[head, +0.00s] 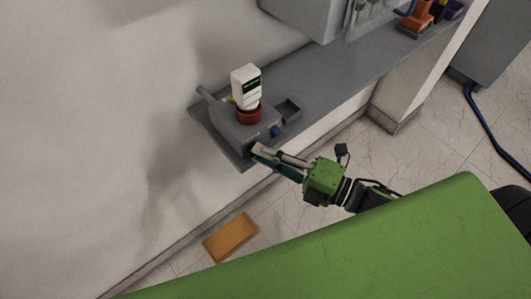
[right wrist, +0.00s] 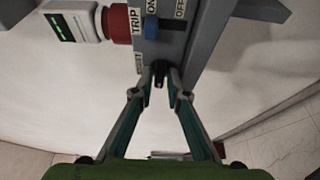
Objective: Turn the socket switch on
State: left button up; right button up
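The socket switch unit is a grey box (head: 236,128) on the shelf against the wall. Its labels TRIP, ON and OFF show in the right wrist view. A blue knob (right wrist: 152,28) sits between the ON and TRIP labels; it also shows in the head view (head: 277,131). A red collar (head: 249,115) holds a white plug-like block (head: 246,86). My right gripper (right wrist: 160,74) is at the box's lower front edge, its fingers apart on either side of a small black part (right wrist: 159,74). Contact with that part cannot be told. My left gripper is out of view.
A larger grey cabinet (head: 305,14) and an orange item (head: 416,18) are farther right. An orange-brown slab (head: 231,237) lies on the floor below.

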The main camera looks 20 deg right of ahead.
grip_shut()
jog(key=shift+f+m, duration=0.1)
jog(key=shift+m, duration=0.2)
jog(key=shift+s+a+f+m+t+h+p, duration=0.15)
jog(key=shift+m+t+h, duration=0.85)
jog(key=shift+m, duration=2.6)
jog(key=shift+w+a+f+m+t+h+p, duration=0.15)
jog(key=shift+m+t+h, duration=0.3)
jog(key=shift+m+t, duration=2.15)
jog(key=shift+s+a+f+m+t+h, duration=0.15)
jog(key=shift+m+h, duration=0.6)
jog(key=shift+m, duration=3.85)
jog(key=shift+o, duration=1.5)
grip_release()
